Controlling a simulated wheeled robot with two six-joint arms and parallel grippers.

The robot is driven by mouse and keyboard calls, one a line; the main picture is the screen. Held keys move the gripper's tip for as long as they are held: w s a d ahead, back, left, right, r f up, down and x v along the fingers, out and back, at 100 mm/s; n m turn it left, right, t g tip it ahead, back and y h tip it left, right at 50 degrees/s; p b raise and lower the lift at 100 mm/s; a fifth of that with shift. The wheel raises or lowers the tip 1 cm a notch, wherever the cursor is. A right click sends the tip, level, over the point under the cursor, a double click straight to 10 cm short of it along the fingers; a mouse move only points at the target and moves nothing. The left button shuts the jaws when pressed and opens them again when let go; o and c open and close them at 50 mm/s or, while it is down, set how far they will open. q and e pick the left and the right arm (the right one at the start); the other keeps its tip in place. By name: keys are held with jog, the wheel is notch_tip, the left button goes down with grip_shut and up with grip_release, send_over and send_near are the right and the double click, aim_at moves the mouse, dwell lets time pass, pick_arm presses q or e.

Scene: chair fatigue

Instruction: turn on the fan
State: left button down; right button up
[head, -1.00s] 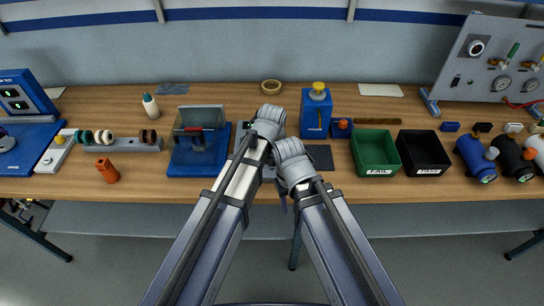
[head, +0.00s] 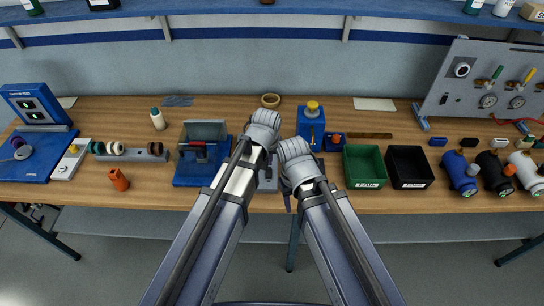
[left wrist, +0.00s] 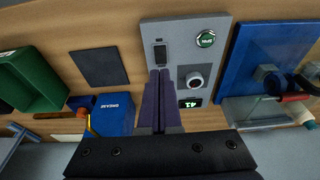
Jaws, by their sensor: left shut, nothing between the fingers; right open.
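A grey control panel (left wrist: 183,28) lies on the bench in the left wrist view. It bears a dark rocker switch (left wrist: 160,55), a green-lit round button (left wrist: 206,39), a round knob (left wrist: 194,81) and a small green display (left wrist: 190,102). My left gripper (left wrist: 159,74) is shut and empty, its fingertips just at the switch's near end; I cannot tell whether they touch. In the head view my arms mostly cover the panel (head: 268,184). My right gripper (head: 288,202) is open beside it, its fingers mostly hidden. I cannot make out a fan.
A blue grease container (head: 311,137), a green bin (head: 364,182) and a black bin (head: 409,184) stand right of my arms. A blue-based fixture with a clear guard (head: 202,178) stands left. A shelf (head: 250,12) runs above.

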pick_arm(q)
jog(key=p+v, duration=0.1)
jog(key=v, duration=0.1)
jog(key=s+p+v, duration=0.1)
jog(key=shift+r, duration=0.25)
pick_arm(e)
jog(key=r, duration=0.2)
jog(key=d+r, duration=0.1)
jog(key=shift+s+r, duration=0.2)
jog(key=shift+s, duration=0.1)
pick_arm(q)
jog(key=s+a+f+m+g+b, duration=0.1)
jog(key=s+f+m+b, duration=0.1)
jog(key=s+f+b, duration=0.2)
jog(key=s+a+f+m+g+y+b, duration=0.1)
jog(key=s+f+b, duration=0.4)
jog(key=s, duration=0.5)
jog(key=shift+s+a+f+m+g, duration=0.25)
jog(key=shift+f+m+g, duration=0.15)
jog(key=shift+f+g, duration=0.15)
pick_arm(e)
notch_tip(320, 180, down, 10)
jog(key=shift+r, duration=0.15)
